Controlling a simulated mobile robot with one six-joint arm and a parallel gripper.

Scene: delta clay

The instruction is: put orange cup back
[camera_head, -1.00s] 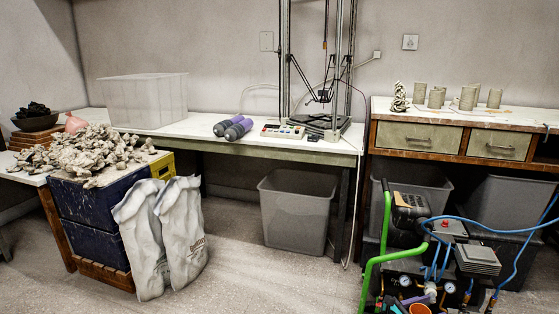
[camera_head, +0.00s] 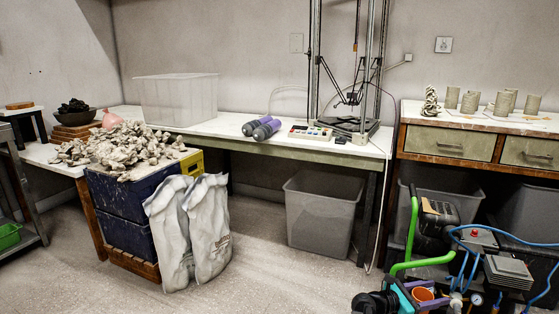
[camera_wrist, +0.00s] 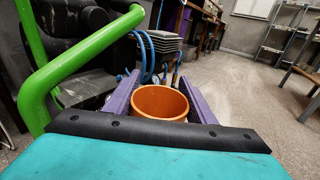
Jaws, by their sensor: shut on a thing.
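The orange cup (camera_wrist: 160,104) is between the two purple fingers of my gripper (camera_wrist: 160,84) in the wrist view, its open rim facing the camera. My gripper is shut on it. In the head view the orange cup (camera_head: 424,294) shows small at the bottom right, held by my gripper (camera_head: 432,293) in front of the compressor. The cup's lower part is hidden by the gripper body.
A green-handled compressor (camera_head: 432,215) with blue hoses is close to the gripper. The long white table (camera_head: 215,128) holds a clear bin (camera_head: 178,100) and purple bottles. Several grey cups stand on the drawer bench (camera_head: 420,112). The floor (camera_head: 270,275) in front is clear.

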